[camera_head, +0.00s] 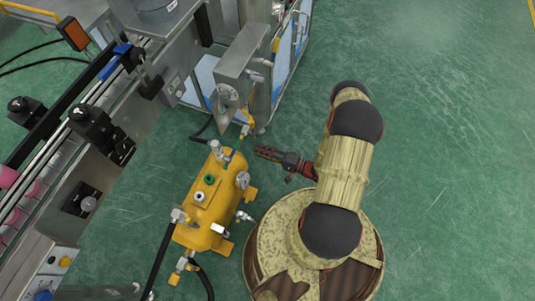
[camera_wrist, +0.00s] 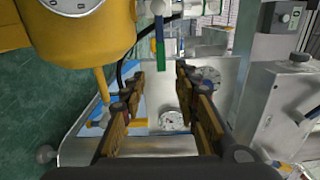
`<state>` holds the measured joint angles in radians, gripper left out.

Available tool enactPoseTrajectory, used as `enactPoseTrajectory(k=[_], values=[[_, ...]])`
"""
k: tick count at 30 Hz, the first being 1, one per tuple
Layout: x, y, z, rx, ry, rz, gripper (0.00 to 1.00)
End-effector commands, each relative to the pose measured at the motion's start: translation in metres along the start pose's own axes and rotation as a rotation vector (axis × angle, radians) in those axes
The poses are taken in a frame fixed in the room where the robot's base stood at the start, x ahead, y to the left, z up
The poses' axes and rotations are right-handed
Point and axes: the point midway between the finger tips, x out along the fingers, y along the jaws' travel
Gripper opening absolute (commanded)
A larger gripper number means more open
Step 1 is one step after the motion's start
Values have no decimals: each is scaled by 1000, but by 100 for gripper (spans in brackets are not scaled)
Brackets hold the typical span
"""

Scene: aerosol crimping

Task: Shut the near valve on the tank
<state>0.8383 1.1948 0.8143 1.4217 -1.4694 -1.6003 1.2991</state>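The yellow tank (camera_head: 209,207) lies on the floor left of my base. It carries several metal fittings, among them a silver valve (camera_head: 243,216) on its right side and one at its lower left (camera_head: 180,216). At its upper end is a fitting with a thin green lever (camera_head: 233,155). In the wrist view the tank (camera_wrist: 85,35) fills the upper left, and a green and blue lever (camera_wrist: 160,42) hangs from a silver fitting. My gripper (camera_head: 264,152) is right of the tank's upper end. In the wrist view its fingers (camera_wrist: 160,80) are apart with nothing held between them.
A conveyor line (camera_head: 110,110) runs along the left. A metal machine cabinet (camera_head: 240,65) stands just beyond the tank. Dark hoses (camera_head: 160,262) run by the tank's lower end. The green floor (camera_head: 450,130) to the right is clear.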

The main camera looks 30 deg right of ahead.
Motion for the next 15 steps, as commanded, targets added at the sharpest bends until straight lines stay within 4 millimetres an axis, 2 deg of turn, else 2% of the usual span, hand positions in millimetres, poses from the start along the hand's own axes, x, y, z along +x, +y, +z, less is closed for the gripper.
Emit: enactPoseTrajectory(k=[6, 15], values=[[-26, 0, 0, 1, 2, 0, 31], [-35, 0, 0, 0, -1, 1, 31]])
